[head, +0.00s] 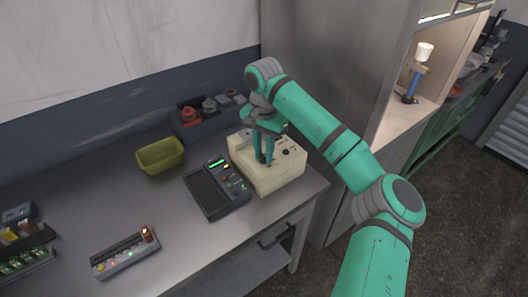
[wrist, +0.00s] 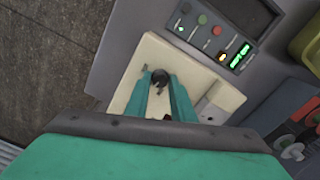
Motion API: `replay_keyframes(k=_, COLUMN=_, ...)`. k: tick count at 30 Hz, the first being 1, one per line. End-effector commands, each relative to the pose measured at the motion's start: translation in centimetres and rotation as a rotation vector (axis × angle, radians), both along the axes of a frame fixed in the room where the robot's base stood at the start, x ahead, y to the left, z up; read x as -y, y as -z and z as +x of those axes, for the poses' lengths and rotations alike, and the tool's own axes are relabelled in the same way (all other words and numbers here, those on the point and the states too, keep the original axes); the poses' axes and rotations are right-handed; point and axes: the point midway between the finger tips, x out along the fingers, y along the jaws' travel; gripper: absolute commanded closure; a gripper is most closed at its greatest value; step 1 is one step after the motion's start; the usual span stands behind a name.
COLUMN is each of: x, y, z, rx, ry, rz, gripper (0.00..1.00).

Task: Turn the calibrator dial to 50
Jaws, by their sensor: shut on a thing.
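A cream box (head: 290,172), which I take to be the calibrator, stands near the right end of the bench. In the wrist view the cream box (wrist: 206,78) fills the middle. My gripper (head: 264,160) points down onto its top. In the wrist view a dark round dial (wrist: 160,76) sits between the two green fingertips, and my gripper (wrist: 161,86) is shut on it. The dial's markings and setting are too small to read. Another dark knob (head: 286,152) shows on the box's top, right of the fingers.
A dark device with a green display (head: 213,191) stands close left of the box. An olive basket (head: 160,156) and a tray with red and grey parts (head: 190,118) are behind. A grey panel with small lights (head: 125,254) lies front left. A tall cabinet stands right.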

Motion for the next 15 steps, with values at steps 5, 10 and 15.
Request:
replay_keyframes(k=5, x=-0.04, y=0.11, z=-0.1, rx=-0.004, ry=-0.139, rz=0.003, gripper=1.0)
replay_keyframes(k=10, x=-0.02, y=0.09, z=-0.11, rx=-0.004, ry=-0.301, rz=0.001, gripper=1.0)
replay_keyframes(k=15, x=0.01, y=0.05, z=-0.09, rx=-0.003, ry=-0.463, rz=0.001, gripper=1.0)
